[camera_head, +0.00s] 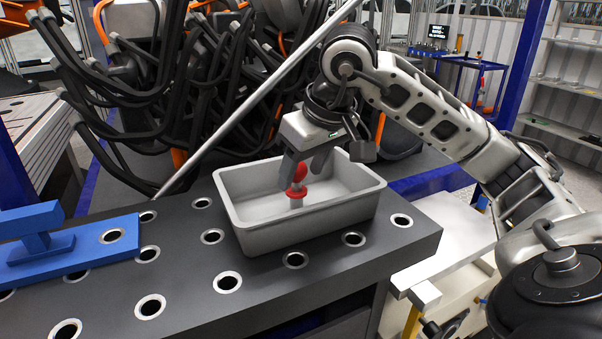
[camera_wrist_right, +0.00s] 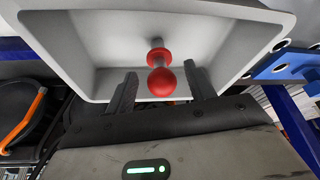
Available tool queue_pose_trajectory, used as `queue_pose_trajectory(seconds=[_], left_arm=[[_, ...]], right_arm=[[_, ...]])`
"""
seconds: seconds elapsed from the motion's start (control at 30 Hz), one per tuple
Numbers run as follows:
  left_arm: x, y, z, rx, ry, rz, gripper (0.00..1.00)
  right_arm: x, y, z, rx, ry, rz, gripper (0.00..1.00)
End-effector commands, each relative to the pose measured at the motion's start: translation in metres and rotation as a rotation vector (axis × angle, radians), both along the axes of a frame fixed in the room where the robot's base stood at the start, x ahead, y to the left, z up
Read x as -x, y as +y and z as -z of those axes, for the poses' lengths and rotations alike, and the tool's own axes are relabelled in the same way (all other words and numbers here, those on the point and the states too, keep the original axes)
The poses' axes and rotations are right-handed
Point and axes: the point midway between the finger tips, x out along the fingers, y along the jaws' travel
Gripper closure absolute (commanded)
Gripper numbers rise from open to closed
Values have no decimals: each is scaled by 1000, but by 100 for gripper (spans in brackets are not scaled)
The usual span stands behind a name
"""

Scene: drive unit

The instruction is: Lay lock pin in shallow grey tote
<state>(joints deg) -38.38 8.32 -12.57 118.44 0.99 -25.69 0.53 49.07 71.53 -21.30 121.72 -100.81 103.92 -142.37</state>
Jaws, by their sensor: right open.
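The lock pin (camera_head: 297,186) has a red ball head, a red collar and a grey shank. It is inside the shallow grey tote (camera_head: 300,232), which stands on the dark perforated bench top. In the right wrist view the pin (camera_wrist_right: 161,78) shows between my right gripper's fingers, with visible gaps on both sides. My right gripper (camera_head: 307,168) is open and reaches down into the tote around the pin's head. Whether the shank touches the tote floor is hard to tell. The tote (camera_wrist_right: 215,45) fills the upper part of the wrist view. My left gripper is not in view.
A blue fixture (camera_head: 75,250) lies on the bench (camera_head: 195,285) at the left. A slanted metal bar (camera_head: 245,108) rises behind the tote, before a tangle of black hoses. The bench top has several ringed holes and is clear in front of the tote.

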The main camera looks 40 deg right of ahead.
Motion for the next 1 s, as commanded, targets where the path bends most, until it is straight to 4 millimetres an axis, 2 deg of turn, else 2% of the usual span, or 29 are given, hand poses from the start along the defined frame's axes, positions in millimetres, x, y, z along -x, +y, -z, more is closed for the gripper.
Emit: queue_pose_trajectory(seconds=[0.03, 0.2, 0.4, 0.6, 1.0], left_arm=[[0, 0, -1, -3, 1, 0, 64], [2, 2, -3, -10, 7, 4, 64], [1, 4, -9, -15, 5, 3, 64], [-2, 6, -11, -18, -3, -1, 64], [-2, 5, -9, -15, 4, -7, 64]], right_arm=[[4, 0, -13, 1, -7, 0, 46], [18, 0, -49, 0, -9, 0, 46], [32, -1, -82, 2, -5, 1, 46], [38, 0, -93, 1, -2, 0, 46], [39, 0, -93, 1, 0, 0, 46]])
